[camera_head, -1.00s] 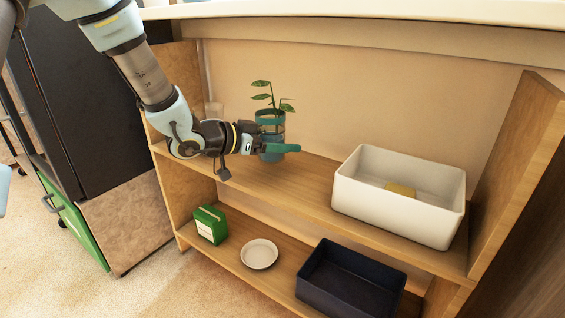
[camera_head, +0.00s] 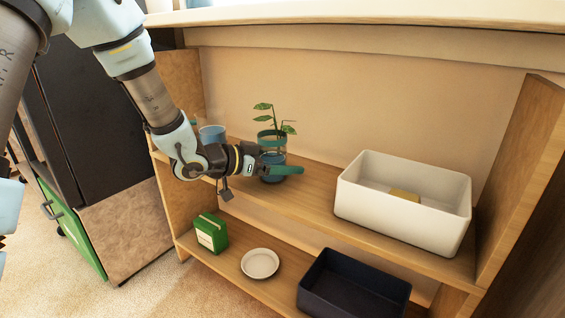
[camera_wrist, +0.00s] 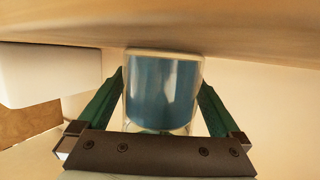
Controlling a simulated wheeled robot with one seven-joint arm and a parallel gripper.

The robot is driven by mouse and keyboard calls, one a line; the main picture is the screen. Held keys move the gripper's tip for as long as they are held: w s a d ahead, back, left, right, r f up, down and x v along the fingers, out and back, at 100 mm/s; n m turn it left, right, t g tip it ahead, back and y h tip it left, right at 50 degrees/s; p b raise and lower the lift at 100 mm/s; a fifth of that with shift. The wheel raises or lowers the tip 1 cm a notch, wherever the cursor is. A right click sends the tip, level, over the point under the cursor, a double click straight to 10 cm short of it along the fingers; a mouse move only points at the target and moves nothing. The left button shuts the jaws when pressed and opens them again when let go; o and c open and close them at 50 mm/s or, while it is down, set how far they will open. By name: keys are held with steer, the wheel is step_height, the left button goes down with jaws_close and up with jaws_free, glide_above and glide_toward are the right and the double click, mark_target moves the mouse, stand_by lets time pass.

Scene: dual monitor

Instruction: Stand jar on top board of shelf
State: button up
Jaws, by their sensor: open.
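A clear jar with blue contents (camera_wrist: 163,92) stands between the fingers of my gripper (camera_wrist: 162,98) in the wrist view. In the head view the jar (camera_head: 272,143) is partly hidden by my gripper (camera_head: 284,170), and green leaves rise above it. My gripper is open around the jar, its fingers close to the glass on both sides. The jar is upright at the shelf's upper board (camera_head: 317,186), left of the white bin. Its base appears to be on the board, but contact is hard to tell.
The white bin (camera_head: 355,195) holds a small yellow block. A blue glass (camera_head: 212,133) shows behind my arm on the left. Below are a green box (camera_head: 211,232), a pale plate (camera_head: 260,263) and a dark bin (camera_head: 318,290). Board is clear between jar and white bin.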

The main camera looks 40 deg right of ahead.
steer(key=shift+r, duration=0.25)
steer(key=p+v, duration=0.4)
steer(key=v, duration=0.6)
steer(key=shift+w+a, duration=0.15)
steer(key=shift+a, duration=0.1)
steer(key=shift+w+a+r+p, duration=0.15)
steer(key=shift+a+p, duration=0.2)
steer(key=shift+a, duration=0.35)
